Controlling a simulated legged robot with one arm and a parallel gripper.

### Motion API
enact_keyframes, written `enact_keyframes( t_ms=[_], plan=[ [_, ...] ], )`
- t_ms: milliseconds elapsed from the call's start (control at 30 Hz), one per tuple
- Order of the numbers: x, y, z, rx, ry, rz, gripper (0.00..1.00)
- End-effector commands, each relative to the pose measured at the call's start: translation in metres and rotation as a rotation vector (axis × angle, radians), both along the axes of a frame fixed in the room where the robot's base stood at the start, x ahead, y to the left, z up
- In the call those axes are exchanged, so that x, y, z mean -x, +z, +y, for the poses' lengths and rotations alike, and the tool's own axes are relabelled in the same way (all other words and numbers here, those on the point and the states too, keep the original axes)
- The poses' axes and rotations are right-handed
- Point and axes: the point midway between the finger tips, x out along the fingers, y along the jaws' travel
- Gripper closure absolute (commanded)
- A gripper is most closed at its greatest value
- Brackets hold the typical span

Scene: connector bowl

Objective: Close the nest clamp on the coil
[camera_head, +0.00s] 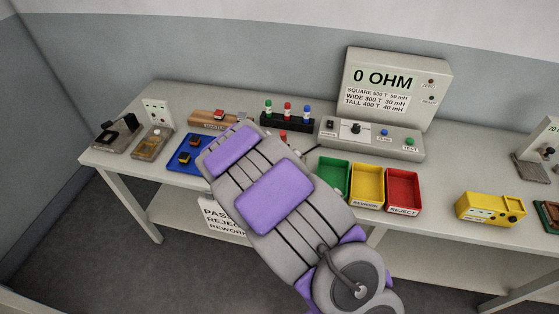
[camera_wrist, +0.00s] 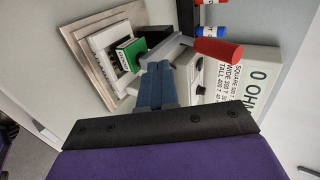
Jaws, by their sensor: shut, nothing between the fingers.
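In the wrist view my gripper (camera_wrist: 155,70) is shut, with its blue-grey fingers together and empty. Beyond the fingertips is the nest (camera_wrist: 103,50), a pale square frame on a stepped metal plate. A green block with a white label (camera_wrist: 128,55), seemingly the coil, sits in it. The clamp's red handle (camera_wrist: 218,50) sticks out to the right of the fingers on a grey lever. The fingers overlap part of the lever; I cannot tell whether they touch it. In the head view my arm hides the nest and gripper; only a small red tip (camera_head: 283,135) shows beside it.
A tester (camera_head: 375,138) reading 0 OHM stands behind. Green (camera_head: 334,172), yellow (camera_head: 367,180) and red (camera_head: 403,186) bins are right of my arm. A blue tray (camera_head: 178,163) with small parts is left. A black stand (camera_head: 288,122) holds coloured connectors at the back.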

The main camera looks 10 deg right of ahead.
Motion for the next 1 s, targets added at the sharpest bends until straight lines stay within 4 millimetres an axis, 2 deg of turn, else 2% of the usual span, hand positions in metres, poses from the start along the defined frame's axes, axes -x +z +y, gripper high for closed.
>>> enact_keyframes(
  t_ms=[600,867,1000],
  plan=[
    [-0.003,-0.012,0.003,0.0,0.003,0.008,1.0],
    [-0.002,-0.014,0.003,-0.001,0.003,0.013,1.0],
    [-0.002,-0.008,0.001,-0.003,0.002,0.013,1.0]
  ],
)
